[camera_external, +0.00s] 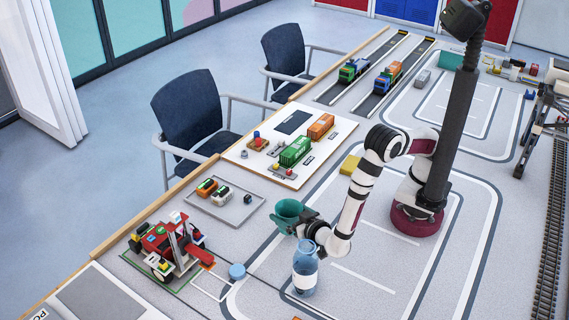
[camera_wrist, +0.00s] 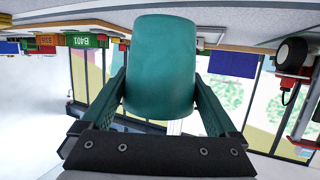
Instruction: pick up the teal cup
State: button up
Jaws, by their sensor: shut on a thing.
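The teal cup (camera_external: 287,214) is at the end of my arm in the external view, left of the blue bottle. In the wrist view the cup (camera_wrist: 162,65) fills the upper middle, between the two fingers. My gripper (camera_wrist: 160,95) is shut on the cup, with one finger against each side. In the external view my gripper (camera_external: 303,225) is at the cup's right side and partly hides it. I cannot tell clearly whether the cup's base touches the table.
A clear blue bottle (camera_external: 305,268) stands close beside my gripper. A red toy vehicle (camera_external: 170,245) and a blue disc (camera_external: 237,271) are to the left. A grey tray (camera_external: 224,204) with small blocks and a white board (camera_external: 262,158) with toy containers are behind. A yellow block (camera_external: 350,164) lies near my arm.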

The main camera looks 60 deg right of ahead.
jog(key=w+d+r, duration=0.2)
jog(key=d+r, duration=0.6)
jog(key=d, duration=0.3)
jog(key=shift+w+d, duration=0.15)
jog(key=shift+d, duration=0.1)
dwell(1.4)
